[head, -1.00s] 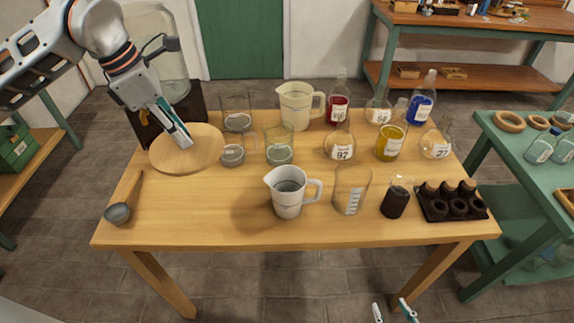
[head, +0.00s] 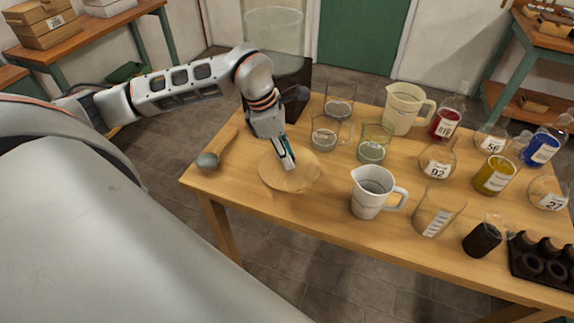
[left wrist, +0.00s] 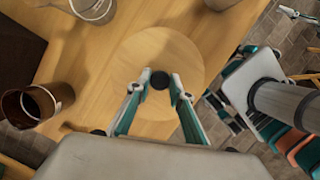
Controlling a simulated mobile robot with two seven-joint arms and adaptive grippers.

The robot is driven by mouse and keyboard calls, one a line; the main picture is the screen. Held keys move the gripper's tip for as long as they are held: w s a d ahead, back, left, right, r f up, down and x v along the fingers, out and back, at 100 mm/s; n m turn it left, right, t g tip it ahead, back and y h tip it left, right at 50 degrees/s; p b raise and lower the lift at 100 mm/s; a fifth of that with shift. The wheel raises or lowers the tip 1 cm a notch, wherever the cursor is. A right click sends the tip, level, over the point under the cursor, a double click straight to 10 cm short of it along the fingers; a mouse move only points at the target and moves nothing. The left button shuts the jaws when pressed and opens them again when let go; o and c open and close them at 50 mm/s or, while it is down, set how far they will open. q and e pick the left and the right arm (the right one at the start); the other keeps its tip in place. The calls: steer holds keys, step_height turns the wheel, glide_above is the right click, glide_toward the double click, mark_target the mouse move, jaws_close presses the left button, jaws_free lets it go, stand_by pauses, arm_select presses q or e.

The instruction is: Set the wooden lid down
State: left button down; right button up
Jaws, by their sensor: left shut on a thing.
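The wooden lid (head: 271,174) is a pale round disc. It lies flat at the left front of the wooden table, close to the front edge. I cannot tell whether its underside touches the tabletop. My left gripper (head: 288,166) reaches down over it from behind. In the left wrist view the lid (left wrist: 180,50) is under my left gripper (left wrist: 157,82), whose fingertips are shut on the lid's dark round knob (left wrist: 160,80). Part of what looks like my right gripper (left wrist: 292,13) shows at the wrist view's top right corner; its opening is unclear.
On the table (head: 330,212), a wooden-handled ladle (head: 209,161) lies left of the lid. A white measuring jug (head: 370,192) stands to its right. Glass beakers (head: 325,138) stand behind, with a dark block under a large glass jar (head: 275,35). More glassware fills the right side.

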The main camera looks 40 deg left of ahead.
mark_target(274, 165)
arm_select(q)
steer(key=shift+f, duration=2.15)
steer(key=c, duration=1.8)
jaws_free()
steer(key=shift+f, duration=0.1)
steer(key=v, duration=1.2)
